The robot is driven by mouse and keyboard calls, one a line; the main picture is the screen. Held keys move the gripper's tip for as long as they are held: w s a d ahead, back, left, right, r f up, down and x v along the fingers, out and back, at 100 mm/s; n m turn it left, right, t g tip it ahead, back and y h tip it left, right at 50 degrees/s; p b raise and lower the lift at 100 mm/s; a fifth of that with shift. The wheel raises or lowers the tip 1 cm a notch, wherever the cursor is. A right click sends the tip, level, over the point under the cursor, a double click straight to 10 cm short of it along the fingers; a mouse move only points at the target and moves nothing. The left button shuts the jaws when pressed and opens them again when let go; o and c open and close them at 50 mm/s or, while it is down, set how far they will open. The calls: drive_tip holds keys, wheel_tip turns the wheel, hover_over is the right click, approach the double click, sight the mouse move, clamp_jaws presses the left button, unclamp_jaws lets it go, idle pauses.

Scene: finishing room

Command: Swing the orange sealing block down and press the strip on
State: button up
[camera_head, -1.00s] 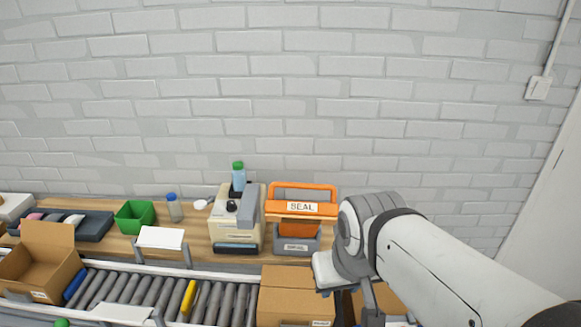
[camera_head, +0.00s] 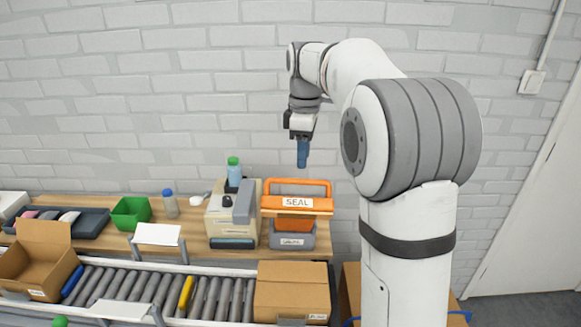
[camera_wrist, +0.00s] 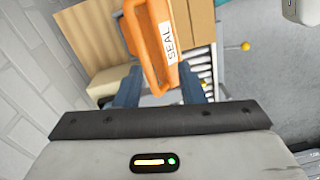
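The orange sealing block (camera_head: 275,203), with a white SEAL label and a loop handle on top, sits raised over its grey base (camera_head: 292,241) at the back of the bench. In the wrist view the orange block (camera_wrist: 148,45) shows ahead, between the lines of my two blue fingers. My gripper (camera_head: 303,164) points down in the air above the handle, apart from it. In the wrist view my gripper (camera_wrist: 160,92) has its fingers spread with nothing held. I cannot make out the strip.
A closed cardboard box (camera_head: 292,300) stands on the roller conveyor (camera_head: 150,285) in front of the sealer. The air above the bench is clear.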

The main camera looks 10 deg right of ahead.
drive_tip(key=w+n, duration=0.2)
drive_tip(key=w, duration=0.1)
drive_tip(key=shift+w+f, duration=0.25)
drive_tip(key=shift+f, duration=0.1)
drive_tip(key=f, duration=0.5)
drive_tip(key=f+p, duration=0.1)
drive_tip(key=f, duration=0.1)
drive_tip(key=shift+s+a+f, duration=0.1)
drive_tip(key=shift+s+f, duration=0.15)
drive_tip(key=shift+f, duration=0.05)
drive_tip(key=shift+c, duration=0.3)
clamp_jaws()
